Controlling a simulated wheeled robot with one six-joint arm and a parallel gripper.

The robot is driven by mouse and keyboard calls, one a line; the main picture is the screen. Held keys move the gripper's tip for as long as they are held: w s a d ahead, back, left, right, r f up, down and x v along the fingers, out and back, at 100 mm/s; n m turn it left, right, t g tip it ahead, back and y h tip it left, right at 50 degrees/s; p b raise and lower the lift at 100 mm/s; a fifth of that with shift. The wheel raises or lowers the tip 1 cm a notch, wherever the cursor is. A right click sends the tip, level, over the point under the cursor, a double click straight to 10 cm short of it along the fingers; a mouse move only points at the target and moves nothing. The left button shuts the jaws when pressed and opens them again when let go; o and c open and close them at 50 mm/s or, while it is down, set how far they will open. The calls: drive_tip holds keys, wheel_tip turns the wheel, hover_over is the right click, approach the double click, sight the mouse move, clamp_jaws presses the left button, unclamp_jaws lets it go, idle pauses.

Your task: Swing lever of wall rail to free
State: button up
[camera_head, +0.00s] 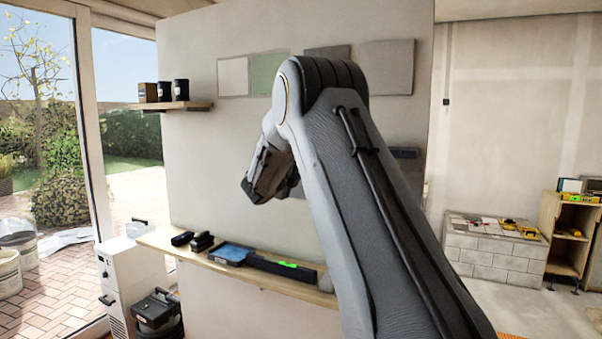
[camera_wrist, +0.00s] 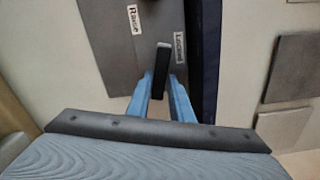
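A black lever with a pale tip (camera_wrist: 162,64) stands out near the right label, pointing up in the picture. The two blue fingers of my gripper (camera_wrist: 161,84) lie on either side of the lever. The gap around it is very small, and I cannot tell whether they press on it. In the head view my gripper (camera_head: 262,176) is side-on at the wall, and the lever is hidden.
Grey and pale tile samples (camera_head: 387,67) hang on the wall above. A low wooden shelf (camera_head: 170,245) holds dark items and a long black case (camera_head: 283,268) below my gripper. A small shelf with dark cups (camera_head: 172,105) is at left.

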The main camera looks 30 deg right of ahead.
drive_tip(key=shift+o, duration=1.3)
drive_tip(key=shift+a, duration=0.1)
drive_tip(key=b+v, duration=0.3)
drive_tip(key=v, duration=0.4)
drive_tip(key=shift+s+a, duration=0.25)
drive_tip(key=s+a+f+m+g+y+b, duration=0.3)
drive_tip(key=s+f+m+g+y, duration=0.35)
drive_tip(key=s+f+m, duration=1.3)
drive_tip(key=s+a+f+m+g+y+b, duration=0.1)
drive_tip(key=s+a+f+m+y, duration=0.3)
drive_tip(key=s+a+f+m, duration=0.4)
drive_tip(key=s+a+f+m+g+y+b, duration=0.1)
drive_tip(key=s+a+f+m+g+y, duration=0.1)
drive_tip(key=s+a+f+m, duration=0.6)
drive_tip(key=s+m+y, duration=0.1)
drive_tip(key=s+m, duration=0.3)
drive_tip(key=m, duration=0.1)
drive_tip(key=shift+s+y, duration=0.3)
drive_tip(key=shift+y, duration=0.05)
